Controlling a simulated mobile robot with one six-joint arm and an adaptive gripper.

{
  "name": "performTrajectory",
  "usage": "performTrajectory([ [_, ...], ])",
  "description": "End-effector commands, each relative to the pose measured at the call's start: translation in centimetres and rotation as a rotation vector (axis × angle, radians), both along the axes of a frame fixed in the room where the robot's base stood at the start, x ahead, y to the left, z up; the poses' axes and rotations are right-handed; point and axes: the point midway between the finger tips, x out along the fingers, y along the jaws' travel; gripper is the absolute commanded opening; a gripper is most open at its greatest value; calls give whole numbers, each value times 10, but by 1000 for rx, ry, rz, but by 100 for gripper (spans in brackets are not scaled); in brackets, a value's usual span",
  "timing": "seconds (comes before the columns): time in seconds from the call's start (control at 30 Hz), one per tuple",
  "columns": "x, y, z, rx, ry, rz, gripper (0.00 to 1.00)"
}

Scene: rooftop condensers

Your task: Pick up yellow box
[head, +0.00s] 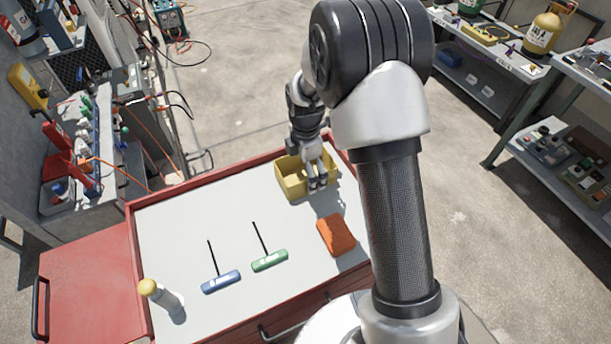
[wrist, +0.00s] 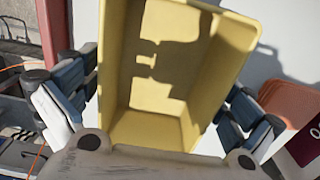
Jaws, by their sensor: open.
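The yellow box (head: 291,182) is an open-topped, empty bin at the back right of the white cart top. My gripper (head: 317,180) is over its right side, pointing down. In the wrist view the yellow box (wrist: 180,65) fills the middle, with the gripper's shadow inside it. My open gripper (wrist: 158,108) has one finger to the left of the box and one to the right. I cannot tell whether either finger touches it.
An orange cloth (head: 336,235), a green T-handle tool (head: 269,261), a blue T-handle tool (head: 221,282) and a white bottle with a yellow cap (head: 163,298) are on the red cart (head: 134,245). Shelves (head: 515,65) stand at right.

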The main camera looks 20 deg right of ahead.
Motion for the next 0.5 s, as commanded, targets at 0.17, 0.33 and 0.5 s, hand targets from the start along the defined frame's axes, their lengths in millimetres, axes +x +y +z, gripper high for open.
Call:
performTrajectory([
  [0.17, 0, 0, 1, 0, -1, 0, 98],
  [0.33, 0, 0, 1, 0, -1, 0, 87],
  [0.5, 0, 0, 1, 0, 0, 0, 75],
])
